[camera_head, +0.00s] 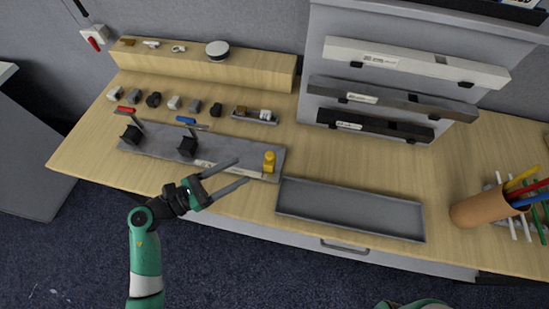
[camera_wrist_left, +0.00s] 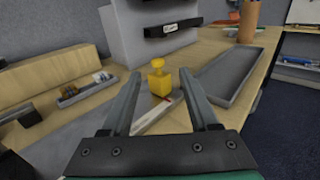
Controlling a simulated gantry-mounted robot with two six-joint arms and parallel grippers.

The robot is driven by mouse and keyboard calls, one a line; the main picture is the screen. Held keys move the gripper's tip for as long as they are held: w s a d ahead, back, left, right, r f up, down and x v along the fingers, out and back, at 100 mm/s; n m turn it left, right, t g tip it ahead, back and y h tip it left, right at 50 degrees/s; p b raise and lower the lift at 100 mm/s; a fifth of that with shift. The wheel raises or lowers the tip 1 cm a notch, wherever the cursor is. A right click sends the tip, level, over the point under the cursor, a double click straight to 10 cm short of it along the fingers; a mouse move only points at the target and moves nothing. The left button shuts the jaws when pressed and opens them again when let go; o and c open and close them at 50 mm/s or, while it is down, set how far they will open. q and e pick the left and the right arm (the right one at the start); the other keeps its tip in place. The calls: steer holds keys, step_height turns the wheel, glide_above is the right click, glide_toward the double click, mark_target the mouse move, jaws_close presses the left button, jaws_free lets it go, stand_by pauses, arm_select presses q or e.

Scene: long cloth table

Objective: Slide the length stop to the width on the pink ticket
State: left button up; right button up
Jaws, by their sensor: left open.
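The yellow length stop (camera_head: 269,161) stands upright at the right end of a long grey fixture plate (camera_head: 225,152), beside a pale scale strip (camera_head: 228,170). My left gripper (camera_head: 243,170) is open, its two fingers pointing at the stop from the left and front. In the left wrist view the stop (camera_wrist_left: 159,82) shows between and beyond the open fingers (camera_wrist_left: 161,76); contact does not show. The strip (camera_wrist_left: 158,117) has a small red mark near the stop. I cannot make out a pink ticket. My right gripper is not in view.
Several small blocks and a parts tray (camera_head: 255,117) lie behind. A rack (camera_head: 390,90) holds bars.

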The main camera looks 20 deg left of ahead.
mark_target(266, 157)
arm_select(q)
steer(key=shift+s+a+f, duration=0.1)
steer(key=shift+s+f, duration=0.1)
steer(key=shift+f, duration=0.3)
steer(key=shift+s+a+f, duration=0.1)
steer(key=shift+s+f, duration=0.1)
steer(key=shift+f, duration=0.25)
steer(key=shift+w+r, duration=0.2)
steer(key=shift+r, duration=0.1)
steer(key=b+x, duration=0.1)
steer(key=x, duration=1)
steer(key=shift+w, duration=0.35)
jaws_close()
